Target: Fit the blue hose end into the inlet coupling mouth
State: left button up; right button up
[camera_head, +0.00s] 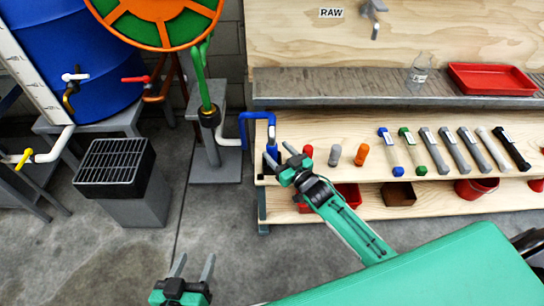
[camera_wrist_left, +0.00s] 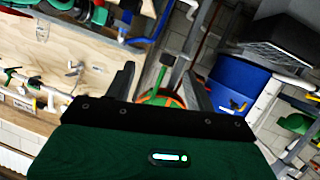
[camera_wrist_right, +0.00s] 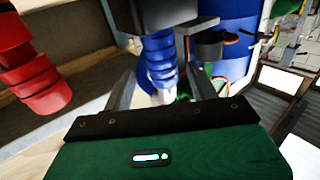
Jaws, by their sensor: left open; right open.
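A blue hose (camera_head: 256,115) arches beside the left end of the wooden bench. My right gripper (camera_head: 281,154) is open close to that piece. In the right wrist view a blue ribbed hose piece (camera_wrist_right: 158,58) appears between the open fingers; contact is not clear. A white elbow pipe (camera_head: 229,142) and a dark coupling (camera_head: 209,116) under the green pipe stand left of the hose. I cannot tell which opening is the inlet mouth. My left gripper (camera_head: 193,265) is open and empty, low in front.
Red, grey and orange plugs (camera_head: 334,155) and several tubes (camera_head: 432,150) line the bench (camera_head: 330,207). A black grated stand (camera_head: 115,165) and a blue barrel (camera_head: 85,95) stand left.

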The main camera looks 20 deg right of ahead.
aim_at(268, 143)
jog(key=shift+w+a, duration=0.15)
jog(key=shift+w, duration=0.15)
jog(key=b+x, duration=0.1)
jog(key=x, duration=0.3)
jog(key=shift+a, duration=0.15)
jog(key=shift+w+a, duration=0.1)
jog(key=shift+w, duration=0.1)
pick_arm(q)
jog(key=w+r+t, duration=0.2)
jog(key=r, duration=0.1)
jog(key=r+t, duration=0.1)
jog(key=shift+w+a+r+t, duration=0.3)
jog(key=shift+w+a+r, duration=0.05)
jog(key=shift+w, duration=0.05)
pick_arm(e)
jog(key=c, duration=1.1)
jog(key=shift+r, duration=0.1)
jog(key=shift+c, duration=0.2)
